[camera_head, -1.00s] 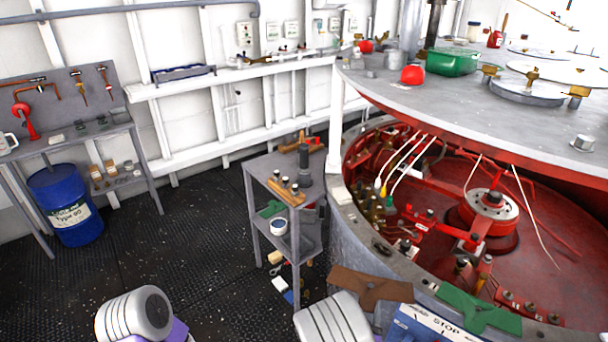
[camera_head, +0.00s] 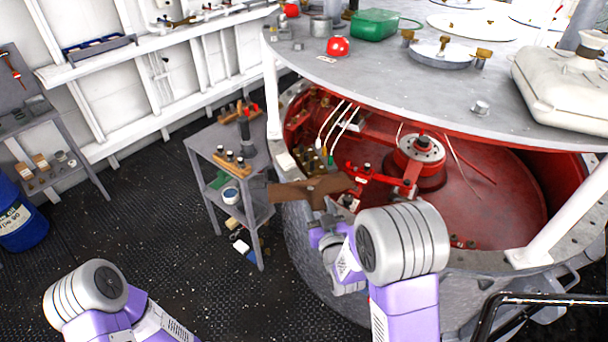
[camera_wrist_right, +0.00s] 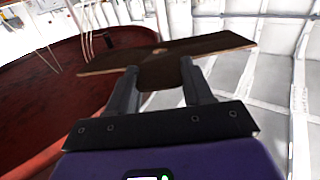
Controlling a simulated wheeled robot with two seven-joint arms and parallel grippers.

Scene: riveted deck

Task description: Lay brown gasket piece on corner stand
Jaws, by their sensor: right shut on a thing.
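The brown gasket piece (camera_head: 295,190) is a flat plate with a stem, held up in front of the red-lined drum's left rim. My right gripper (camera_head: 322,210) is shut on it. In the right wrist view, the gasket (camera_wrist_right: 165,60) spans across the fingers of the right gripper (camera_wrist_right: 158,85), with its stem between them. The corner stand (camera_head: 204,143) is a grey metal table to the left of the gasket. The gasket's left end overlaps the stand's right edge in the picture; I cannot tell whether they touch. My left gripper is out of view.
A white cup (camera_head: 231,195) sits on the lower shelf. The drum (camera_head: 310,245) curves close on the right. Dark floor (camera_head: 150,230) is open at left.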

